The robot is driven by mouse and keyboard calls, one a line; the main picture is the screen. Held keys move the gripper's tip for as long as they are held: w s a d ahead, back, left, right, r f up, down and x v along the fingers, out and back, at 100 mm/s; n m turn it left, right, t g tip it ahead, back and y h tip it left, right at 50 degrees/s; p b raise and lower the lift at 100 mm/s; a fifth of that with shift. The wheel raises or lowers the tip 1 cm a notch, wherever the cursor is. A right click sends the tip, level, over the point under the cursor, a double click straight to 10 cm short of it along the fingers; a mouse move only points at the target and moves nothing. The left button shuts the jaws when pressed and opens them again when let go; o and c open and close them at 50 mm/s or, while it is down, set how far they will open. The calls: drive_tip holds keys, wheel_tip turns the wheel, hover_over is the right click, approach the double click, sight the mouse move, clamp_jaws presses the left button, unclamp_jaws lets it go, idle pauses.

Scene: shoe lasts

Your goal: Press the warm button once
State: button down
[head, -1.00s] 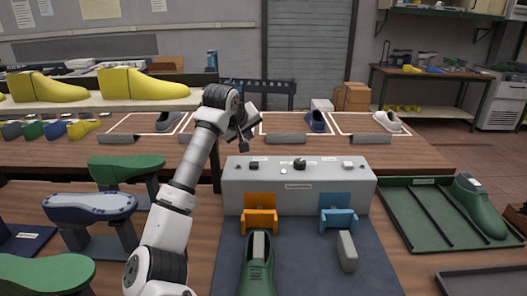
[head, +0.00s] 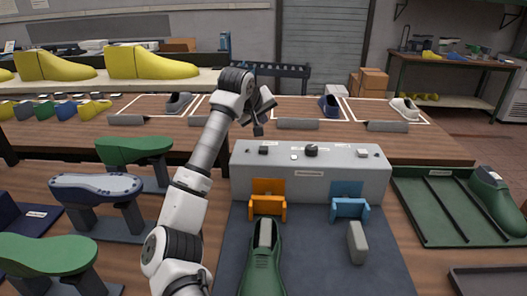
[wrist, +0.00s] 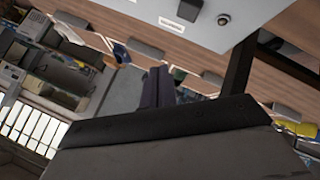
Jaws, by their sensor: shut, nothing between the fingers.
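A light grey control box (head: 310,180) stands on the dark mat. Its top carries a small dark button (head: 263,150), a small white button (head: 294,156), a black knob (head: 311,150) and a pale switch or button (head: 363,153). The labels are too small to read, so I cannot tell which one is the warm button. My gripper (head: 258,130) is shut and empty, above and behind the left end of the box, apart from its controls. In the wrist view my gripper (wrist: 158,88) points past the box, whose top (wrist: 205,20) shows at the upper edge.
Orange (head: 267,198) and blue (head: 348,203) holders stand before the box. A green last (head: 262,262) and a grey block (head: 357,242) lie on the mat (head: 320,265). A green tray (head: 408,205) is right.

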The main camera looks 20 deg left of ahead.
sight(262, 150)
wheel_tip(262, 150, down, 7)
drive_tip(key=b, duration=0.4)
drive_tip(key=shift+r, duration=0.15)
idle(1.7)
drive_tip(key=shift+f+b, duration=0.3)
drive_tip(key=shift+f, duration=0.15)
drive_tip(key=shift+f+b, duration=0.5)
drive_tip(key=shift+f, duration=0.05)
idle(0.5)
drive_tip(key=shift+r, duration=0.1)
drive_tip(key=shift+r+p, duration=0.55)
drive_tip(key=shift+r, duration=0.3)
drive_tip(key=shift+r, duration=0.1)
drive_tip(key=shift+r+p, duration=1.55)
drive_tip(key=shift+r, duration=0.9)
